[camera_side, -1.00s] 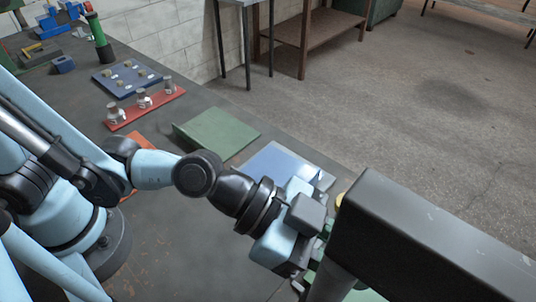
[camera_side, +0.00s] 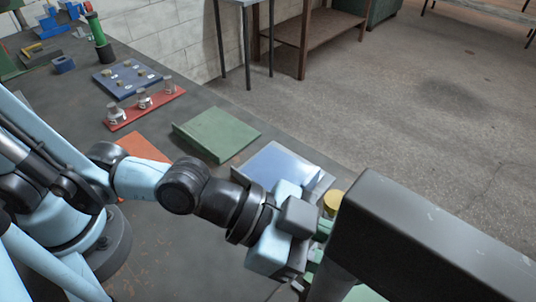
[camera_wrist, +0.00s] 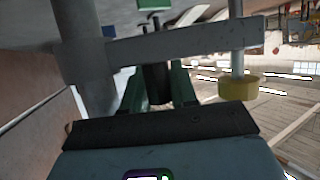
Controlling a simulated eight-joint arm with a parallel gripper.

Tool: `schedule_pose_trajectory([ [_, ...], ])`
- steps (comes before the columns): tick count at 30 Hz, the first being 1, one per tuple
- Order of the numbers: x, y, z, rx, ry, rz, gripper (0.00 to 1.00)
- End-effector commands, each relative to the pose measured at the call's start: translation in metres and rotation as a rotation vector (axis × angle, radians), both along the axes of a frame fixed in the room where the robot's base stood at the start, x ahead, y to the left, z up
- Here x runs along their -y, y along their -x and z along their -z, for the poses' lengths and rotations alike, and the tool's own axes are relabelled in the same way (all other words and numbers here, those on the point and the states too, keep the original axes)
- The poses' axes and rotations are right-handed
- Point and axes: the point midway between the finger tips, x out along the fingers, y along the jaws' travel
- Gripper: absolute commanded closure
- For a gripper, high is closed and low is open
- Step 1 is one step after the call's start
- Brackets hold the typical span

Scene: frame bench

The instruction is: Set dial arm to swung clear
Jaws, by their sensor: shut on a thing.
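The dial arm (camera_wrist: 185,45) is a grey bar in the wrist view, running from a grey upright post (camera_wrist: 85,50) across to the right. A yellow disc (camera_wrist: 238,88) hangs on a thin rod at its right end; it also shows in the side view (camera_side: 333,202). My gripper (camera_wrist: 158,85) has green fingers shut on a dark peg (camera_wrist: 155,75) at the middle of the bar. In the side view my gripper (camera_side: 320,236) is partly hidden behind a large black beam, and the dial arm's bar cannot be made out there.
The black beam (camera_side: 435,235) fills the lower right of the side view. A blue plate (camera_side: 275,165), a green plate (camera_side: 217,133), an orange plate (camera_side: 140,146) and a red strip with metal knobs (camera_side: 145,108) lie along the bench. Open floor lies beyond its edge.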

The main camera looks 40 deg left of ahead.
Motion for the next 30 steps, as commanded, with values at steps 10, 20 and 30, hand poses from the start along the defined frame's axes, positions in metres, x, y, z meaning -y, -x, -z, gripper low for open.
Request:
schedule_pose_trajectory([
  [10,-0.001,0.000,0.000,0.002,-0.002,-0.001,0.67],
  [20,-0.002,0.001,-0.001,0.002,0.000,-0.001,0.67],
  [30,-0.023,0.012,-0.010,0.003,0.000,-0.001,0.67],
])
